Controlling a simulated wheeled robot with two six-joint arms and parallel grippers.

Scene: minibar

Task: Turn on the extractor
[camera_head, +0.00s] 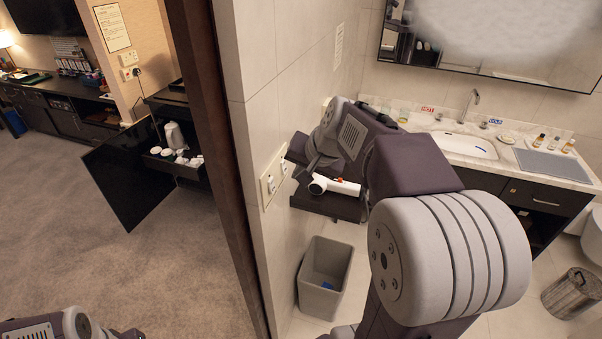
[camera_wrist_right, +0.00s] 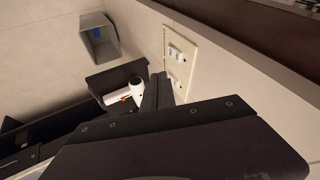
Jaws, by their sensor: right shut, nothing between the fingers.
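A cream wall plate (camera_head: 272,181) with two sets of switches is on the tiled bathroom wall by the door frame. It also shows in the right wrist view (camera_wrist_right: 178,64). No label naming the extractor can be read. My right gripper (camera_head: 294,158) is close to the plate's right end in the head view. In the right wrist view its dark fingers (camera_wrist_right: 160,88) are shut and empty, beside the plate's lower part; contact cannot be told. Only a dark edge of my left gripper (camera_head: 126,334) seems to show at the bottom left; its fingers are hidden.
A white hair dryer (camera_head: 335,186) lies on a dark wall shelf (camera_head: 332,207) just under my right gripper. A grey bin (camera_head: 325,277) stands below. The sink counter (camera_head: 480,166) is at the right. The dark door frame (camera_head: 222,150) stands left of the wall plate.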

